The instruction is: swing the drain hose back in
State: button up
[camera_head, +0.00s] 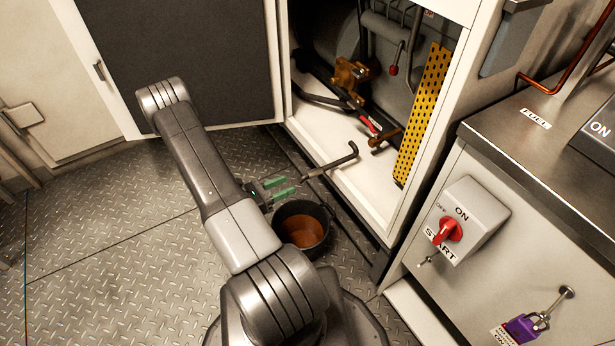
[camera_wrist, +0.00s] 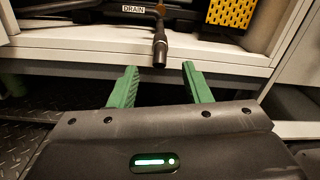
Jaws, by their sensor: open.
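The drain hose (camera_head: 335,163) is a dark pipe that sticks out of the open cabinet over its white sill, with its free end above the floor near the bucket. In the wrist view the hose (camera_wrist: 160,38) points toward me below a DRAIN label, and its open end shows between and just beyond my fingertips. My gripper (camera_head: 289,185) has green fingers; it is open and empty, just short of the hose end. In the wrist view the gripper (camera_wrist: 160,69) has a finger on each side of the hose line, not touching it as far as I can tell.
A black bucket (camera_head: 317,250) with brown liquid stands on the floor below my gripper. A dark cabinet door (camera_head: 180,60) stands open at left. A yellow perforated guard (camera_head: 421,115) is right of the hose. A bench with a red switch (camera_head: 447,231) stands at right. Left floor is clear.

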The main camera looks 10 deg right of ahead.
aim_at(300, 179)
jog(key=b+x, duration=0.1)
jog(key=x, duration=0.8)
grip_shut()
